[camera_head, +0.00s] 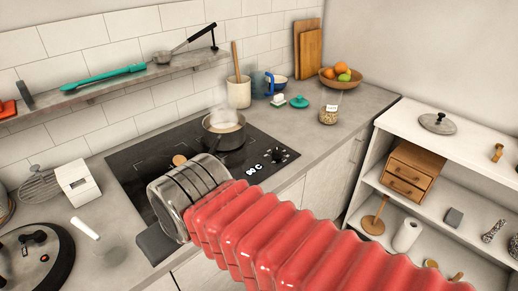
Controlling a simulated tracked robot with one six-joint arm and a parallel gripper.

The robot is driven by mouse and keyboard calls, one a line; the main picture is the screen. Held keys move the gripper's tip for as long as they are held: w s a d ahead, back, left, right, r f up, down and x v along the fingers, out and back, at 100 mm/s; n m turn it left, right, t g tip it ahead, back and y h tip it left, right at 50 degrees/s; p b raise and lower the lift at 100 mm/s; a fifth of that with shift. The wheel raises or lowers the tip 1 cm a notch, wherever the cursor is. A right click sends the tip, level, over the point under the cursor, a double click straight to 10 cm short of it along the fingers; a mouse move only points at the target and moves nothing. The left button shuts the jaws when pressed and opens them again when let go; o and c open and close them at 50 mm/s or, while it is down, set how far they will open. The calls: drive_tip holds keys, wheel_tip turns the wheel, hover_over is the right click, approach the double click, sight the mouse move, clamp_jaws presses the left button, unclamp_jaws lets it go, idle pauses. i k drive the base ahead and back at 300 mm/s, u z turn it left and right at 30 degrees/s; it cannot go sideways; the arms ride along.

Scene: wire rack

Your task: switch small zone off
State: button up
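The black cooktop (140,158) is set in the grey counter. A steaming pot (224,131) sits on its back right part. Controls with lit white marks (252,170) and a dark knob (277,154) lie near its front right corner. Which control belongs to the small zone is too small to tell. My red ribbed arm comes from the lower right and ends in my gripper (160,222), over the front edge of the cooktop, left of the controls.
A white box (77,182) and a dark round appliance (36,258) stand left of the cooktop. A utensil crock (239,92), a jar (328,115) and a fruit bowl (341,77) are behind right. A white shelf unit (455,145) stands at right.

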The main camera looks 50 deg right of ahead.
sight(277, 153)
drive_tip(key=u, duration=0.45)
drive_tip(key=k, duration=1.05)
drive_tip(key=z, duration=0.85)
drive_tip(key=i, duration=1)
drive_tip(key=z, duration=0.05)
